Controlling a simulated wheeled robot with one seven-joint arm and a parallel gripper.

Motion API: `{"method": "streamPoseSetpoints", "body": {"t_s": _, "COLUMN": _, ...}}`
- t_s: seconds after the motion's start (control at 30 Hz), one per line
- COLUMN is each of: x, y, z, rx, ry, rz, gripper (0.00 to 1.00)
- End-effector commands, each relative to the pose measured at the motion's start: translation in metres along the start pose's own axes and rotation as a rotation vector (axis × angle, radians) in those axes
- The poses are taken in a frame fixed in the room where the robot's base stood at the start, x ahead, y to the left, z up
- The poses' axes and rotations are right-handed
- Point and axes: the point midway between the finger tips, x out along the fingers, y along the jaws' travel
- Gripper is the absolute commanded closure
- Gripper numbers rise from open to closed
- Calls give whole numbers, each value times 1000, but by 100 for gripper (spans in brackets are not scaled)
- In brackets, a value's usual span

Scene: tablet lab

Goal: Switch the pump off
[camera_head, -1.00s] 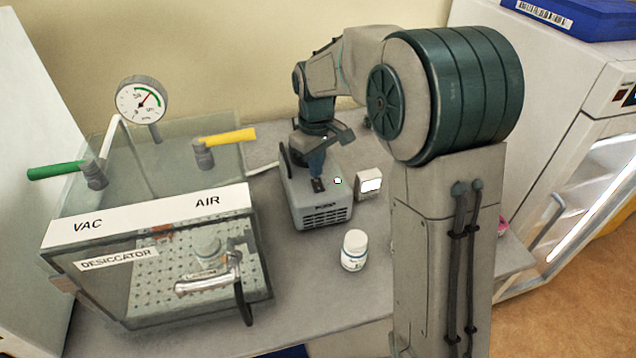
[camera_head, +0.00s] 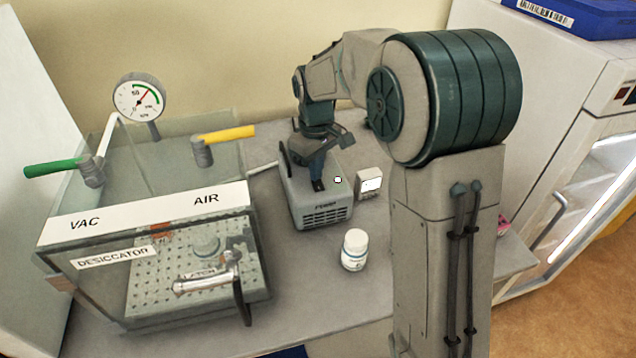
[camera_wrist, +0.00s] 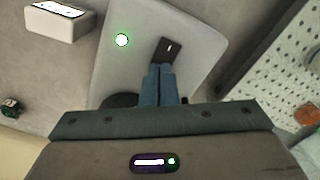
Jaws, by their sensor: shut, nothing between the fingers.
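The pump (camera_head: 321,207) is a grey box on the bench, right of the desiccator; its top fills the middle of the wrist view (camera_wrist: 205,40). A dark rocker switch (camera_wrist: 168,50) with a small white mark is on its top, and a round light (camera_wrist: 122,40) beside it glows green-white. My gripper (camera_wrist: 159,68) is shut and empty, its fingertips at the near edge of the switch. I cannot tell whether they touch it. In the head view my gripper (camera_head: 317,184) points down at the pump top, and the switch is partly hidden there.
The desiccator (camera_head: 150,205) stands left, with a green handle (camera_head: 52,169), a yellow handle (camera_head: 230,133) and a gauge (camera_head: 140,97). A white bottle (camera_head: 354,250) stands in front of the pump. A small white box with a display (camera_head: 369,184) sits right of it.

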Motion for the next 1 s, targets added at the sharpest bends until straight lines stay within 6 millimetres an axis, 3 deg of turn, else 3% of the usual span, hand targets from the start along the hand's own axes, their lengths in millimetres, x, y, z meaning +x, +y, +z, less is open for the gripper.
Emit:
{"method": "streamPoseSetpoints", "body": {"t_s": 0.53, "x": 4, "y": 0, "z": 0, "rx": 0, "ry": -1, "rz": -1, "gripper": 100}}
{"method": "streamPoseSetpoints", "body": {"t_s": 1.0, "x": -34, "y": 0, "z": 0, "rx": 0, "ry": 0, "rz": 0, "gripper": 100}}
